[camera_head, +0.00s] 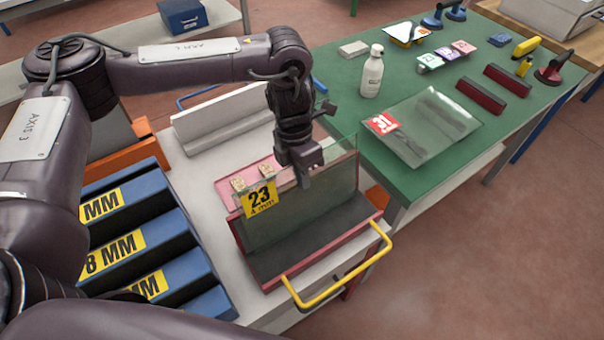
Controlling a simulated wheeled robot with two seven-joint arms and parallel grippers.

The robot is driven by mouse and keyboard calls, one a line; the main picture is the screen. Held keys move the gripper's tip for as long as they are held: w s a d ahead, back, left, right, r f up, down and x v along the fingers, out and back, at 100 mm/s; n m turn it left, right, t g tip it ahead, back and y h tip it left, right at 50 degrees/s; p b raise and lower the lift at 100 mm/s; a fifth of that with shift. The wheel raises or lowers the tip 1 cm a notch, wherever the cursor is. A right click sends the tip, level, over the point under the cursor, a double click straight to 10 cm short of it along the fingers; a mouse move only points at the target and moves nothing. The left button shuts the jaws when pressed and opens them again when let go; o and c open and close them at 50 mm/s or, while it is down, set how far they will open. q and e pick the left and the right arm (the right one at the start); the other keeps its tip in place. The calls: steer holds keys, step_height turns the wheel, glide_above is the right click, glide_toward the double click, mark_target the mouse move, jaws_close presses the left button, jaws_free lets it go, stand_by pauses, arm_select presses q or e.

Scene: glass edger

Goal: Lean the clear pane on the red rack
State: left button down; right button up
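A clear, faintly green pane (335,185) stands tilted in the red rack (362,226), on the trolley in the middle of the head view. Its lower part is in front of the rack's pinkish back and close to the dark base. My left gripper (303,178) points down at the pane's upper edge and appears shut on it; the fingers hide part of that edge. The exact contact between pane and rack is hard to see. My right gripper is not in view.
A second pane (440,120) with a red label lies on the green table (340,88), near a white bottle (372,72). Blue "MM" bins (165,237) stand left of the rack. A yellow handle (335,290) juts out at the trolley's front.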

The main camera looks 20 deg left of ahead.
arm_select(q)
steer(key=shift+f, duration=0.1)
steer(key=c, duration=2.1)
jaws_free()
steer(key=o, duration=0.5)
steer(key=shift+o, duration=0.2)
steer(key=shift+f, duration=0.1)
step_height(320, 180, up, 8)
steer(key=w+a, duration=0.1)
steer(key=shift+a, duration=0.15)
